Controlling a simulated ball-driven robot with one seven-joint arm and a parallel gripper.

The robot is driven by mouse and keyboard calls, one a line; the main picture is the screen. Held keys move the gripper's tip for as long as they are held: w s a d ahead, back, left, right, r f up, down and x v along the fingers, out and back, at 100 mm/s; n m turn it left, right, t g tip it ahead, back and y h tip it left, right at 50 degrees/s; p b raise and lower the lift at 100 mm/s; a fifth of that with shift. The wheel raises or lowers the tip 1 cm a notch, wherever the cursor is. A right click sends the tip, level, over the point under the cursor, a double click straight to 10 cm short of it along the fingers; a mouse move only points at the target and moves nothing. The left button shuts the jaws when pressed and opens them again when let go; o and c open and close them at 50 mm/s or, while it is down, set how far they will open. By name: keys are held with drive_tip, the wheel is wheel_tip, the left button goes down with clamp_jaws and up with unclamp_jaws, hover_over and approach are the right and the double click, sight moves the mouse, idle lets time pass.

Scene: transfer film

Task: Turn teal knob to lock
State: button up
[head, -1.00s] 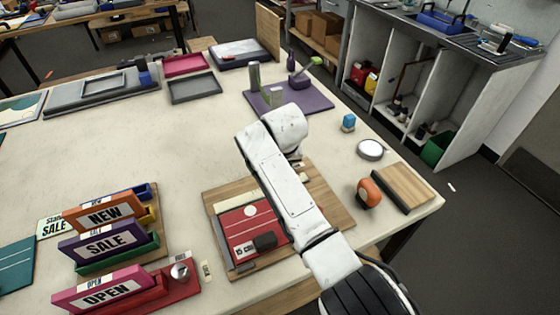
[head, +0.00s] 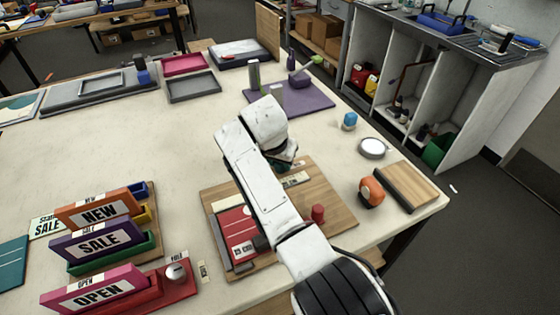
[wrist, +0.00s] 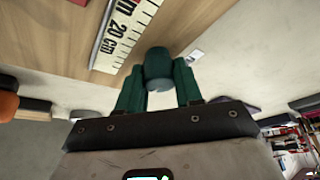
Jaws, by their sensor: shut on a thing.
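The teal knob (wrist: 157,62) is a short round cylinder in the wrist view, close to the wooden board (wrist: 60,35). My gripper (wrist: 159,80) has dark teal fingers on both sides of the knob and is shut on it. In the head view my white arm reaches over the wooden board (head: 335,200), and its wrist hides most of the gripper and the knob. A ruler-like label reading 20 cm (wrist: 122,35) lies beside the knob. The knob's turn angle and any lock mark cannot be made out.
On the same board are a red panel (head: 232,232) and a red knob (head: 318,213). An orange round object (head: 371,191) and a small wooden block (head: 408,186) stand to the right. Sign holders (head: 100,240) fill the front left. The table's middle left is clear.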

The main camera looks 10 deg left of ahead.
drive_tip(key=o, duration=1)
drive_tip(key=v, duration=1)
drive_tip(key=shift+s+r, duration=0.15)
drive_tip(key=shift+r, duration=0.25)
